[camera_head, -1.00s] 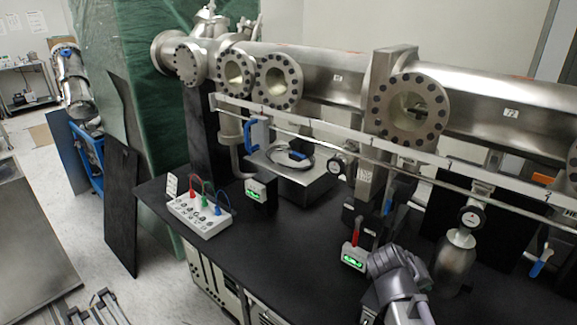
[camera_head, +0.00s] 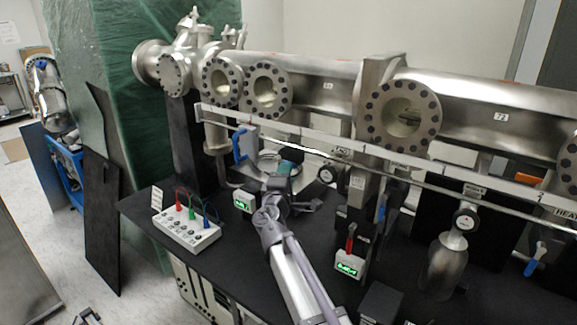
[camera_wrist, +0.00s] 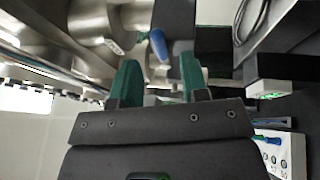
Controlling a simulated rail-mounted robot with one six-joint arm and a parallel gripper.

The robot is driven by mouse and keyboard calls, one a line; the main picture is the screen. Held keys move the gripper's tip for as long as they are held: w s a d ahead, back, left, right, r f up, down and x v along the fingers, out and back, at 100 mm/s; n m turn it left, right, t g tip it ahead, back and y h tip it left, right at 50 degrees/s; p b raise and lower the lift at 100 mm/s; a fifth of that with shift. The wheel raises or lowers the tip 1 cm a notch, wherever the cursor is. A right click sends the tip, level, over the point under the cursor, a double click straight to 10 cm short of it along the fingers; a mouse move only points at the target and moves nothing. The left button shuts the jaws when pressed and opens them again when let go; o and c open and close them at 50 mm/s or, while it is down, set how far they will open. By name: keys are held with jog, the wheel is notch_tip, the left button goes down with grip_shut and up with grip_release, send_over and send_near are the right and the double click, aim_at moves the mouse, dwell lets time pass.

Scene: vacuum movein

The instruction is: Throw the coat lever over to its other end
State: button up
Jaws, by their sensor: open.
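A blue lever handle (camera_head: 240,146) stands near upright at the left end of the long rail in the head view. No label that I can read names it as the coat lever. My gripper (camera_head: 286,168) is to the right of this handle, over the back of the black bench. In the wrist view the green fingertips of my gripper (camera_wrist: 160,75) are spread apart with nothing held between them. A blue handle (camera_wrist: 158,45) shows just beyond and between the fingertips, tilted, with a visible gap to them. It looks like the same lever.
A white knob box (camera_head: 187,232) with coloured plugs sits front left. A green-lit readout (camera_head: 243,201) stands close beside my arm. The steel rail (camera_head: 430,168) spans above.

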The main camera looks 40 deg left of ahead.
jog(key=x, duration=0.3)
jog(key=shift+w+a+r, duration=0.1)
jog(key=shift+w+a, duration=0.05)
jog(key=shift+w, duration=0.2)
grip_shut()
